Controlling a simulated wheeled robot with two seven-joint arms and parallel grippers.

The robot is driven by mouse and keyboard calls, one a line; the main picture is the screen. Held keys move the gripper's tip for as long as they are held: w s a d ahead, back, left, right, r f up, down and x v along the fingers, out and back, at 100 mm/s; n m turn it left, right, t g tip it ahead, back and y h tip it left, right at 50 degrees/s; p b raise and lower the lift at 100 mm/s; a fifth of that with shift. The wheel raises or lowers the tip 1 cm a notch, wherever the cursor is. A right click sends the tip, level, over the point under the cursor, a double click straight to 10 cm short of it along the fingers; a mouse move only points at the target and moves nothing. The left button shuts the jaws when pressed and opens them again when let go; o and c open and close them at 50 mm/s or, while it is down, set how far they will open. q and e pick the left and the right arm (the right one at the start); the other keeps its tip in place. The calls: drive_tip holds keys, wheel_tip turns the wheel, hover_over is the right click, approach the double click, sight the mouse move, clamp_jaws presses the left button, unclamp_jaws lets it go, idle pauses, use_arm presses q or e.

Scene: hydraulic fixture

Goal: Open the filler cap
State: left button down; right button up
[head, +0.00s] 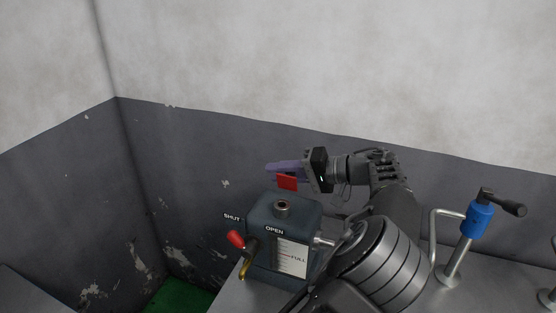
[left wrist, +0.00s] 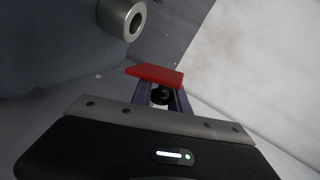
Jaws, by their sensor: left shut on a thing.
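The tank (head: 285,235) is a dark blue-grey box with a FULL mark on its front gauge. Its filler neck (head: 283,206) stands bare on top, with a dark open hole. The neck also shows in the left wrist view (left wrist: 122,18) as a metal ring, apart from my fingers. My left gripper (head: 284,168), with purple fingers, is above and behind the neck. It is shut on the red filler cap (head: 287,182), clear of the neck. In the left wrist view the red cap (left wrist: 154,75) is at the fingertips, with a dark round part between the fingers. My right gripper is not in view.
A red-knobbed lever (head: 236,239) stands at the tank's front left, near SHUT and OPEN labels. A blue valve (head: 477,219) with a black handle stands on a pipe at the right. The grey wall (head: 190,150) is close behind; a green patch (head: 180,297) lies below left.

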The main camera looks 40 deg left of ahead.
use_arm(q)
drive_tip(key=shift+w+a+f+m+g, duration=0.15)
drive_tip(key=shift+w+f+m+g, duration=0.2)
drive_tip(key=shift+m, duration=0.45)
drive_tip(key=shift+r, duration=0.1)
drive_tip(key=c, duration=1.3)
unclamp_jaws()
drive_tip(key=shift+o, duration=0.2)
